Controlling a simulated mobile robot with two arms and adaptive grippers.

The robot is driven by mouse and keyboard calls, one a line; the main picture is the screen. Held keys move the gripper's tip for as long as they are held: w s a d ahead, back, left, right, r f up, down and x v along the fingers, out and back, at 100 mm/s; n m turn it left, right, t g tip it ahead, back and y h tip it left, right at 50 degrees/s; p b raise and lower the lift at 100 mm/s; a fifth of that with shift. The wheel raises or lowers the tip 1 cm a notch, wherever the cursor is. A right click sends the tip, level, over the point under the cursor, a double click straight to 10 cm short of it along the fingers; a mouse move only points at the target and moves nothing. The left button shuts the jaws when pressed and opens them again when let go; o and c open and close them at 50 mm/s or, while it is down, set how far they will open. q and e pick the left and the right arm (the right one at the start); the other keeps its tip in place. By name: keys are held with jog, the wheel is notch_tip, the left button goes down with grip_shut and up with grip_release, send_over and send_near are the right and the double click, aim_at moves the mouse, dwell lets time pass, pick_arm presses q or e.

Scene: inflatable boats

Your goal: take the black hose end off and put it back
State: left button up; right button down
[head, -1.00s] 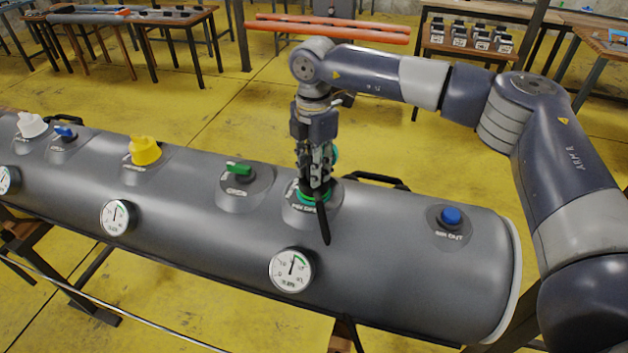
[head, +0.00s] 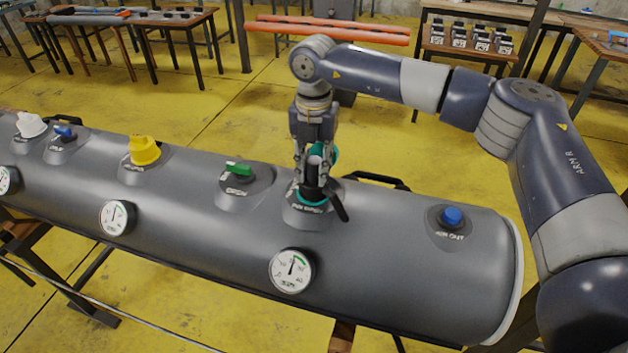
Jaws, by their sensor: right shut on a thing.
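The black hose end (head: 311,190) stands upright at the teal-ringed valve (head: 310,201) on the grey inflatable tube (head: 380,240). My right gripper (head: 314,182) points down over it and is shut on it. A black bar (head: 339,206) sticks out from the hose end toward the lower right. A teal round part (head: 325,154) shows behind the gripper fingers. I cannot tell whether the hose end is fully seated in the valve. My left gripper is not in view.
A green-handled valve (head: 238,169) and a yellow cap (head: 144,150) are to the left. A blue cap (head: 452,216) is to the right. A gauge (head: 291,270) sits in front, and a black carry handle (head: 372,180) lies close behind the gripper.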

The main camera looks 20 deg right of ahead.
jog(key=shift+r+p, duration=0.4)
jog(key=shift+r, duration=0.4)
dwell(0.9)
jog(key=shift+r+p, duration=1.15)
jog(key=shift+r, duration=1)
